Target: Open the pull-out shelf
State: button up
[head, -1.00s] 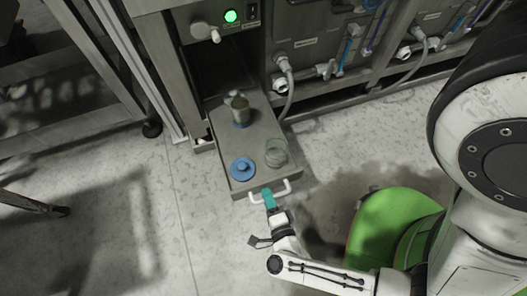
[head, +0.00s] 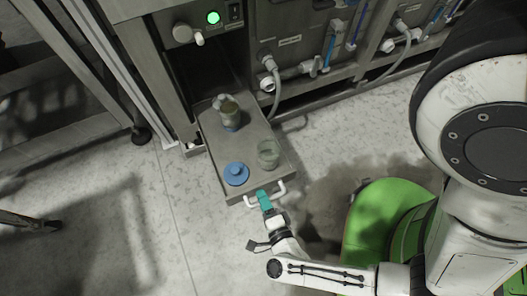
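The pull-out shelf (head: 249,146) is a grey metal tray that sticks out of the dark opening low in the machine. A white bar handle (head: 279,190) is on its front edge. My gripper (head: 264,199), with teal fingers, is at the left-middle part of this handle and appears shut on it; the fingertips are small in view. On the shelf stand a metal-and-glass vessel (head: 229,117) at the back, a blue lid with a knob (head: 236,174) at front left and a clear glass cup (head: 268,156) at front right.
The machine front above has a green light (head: 213,17), a knob (head: 198,38) and pipes; a grey hose (head: 276,95) hangs right of the shelf. A metal frame leg (head: 141,133) stands at left.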

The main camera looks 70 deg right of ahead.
jog(key=p+v, duration=0.1)
jog(key=v, duration=1)
dwell(0.3)
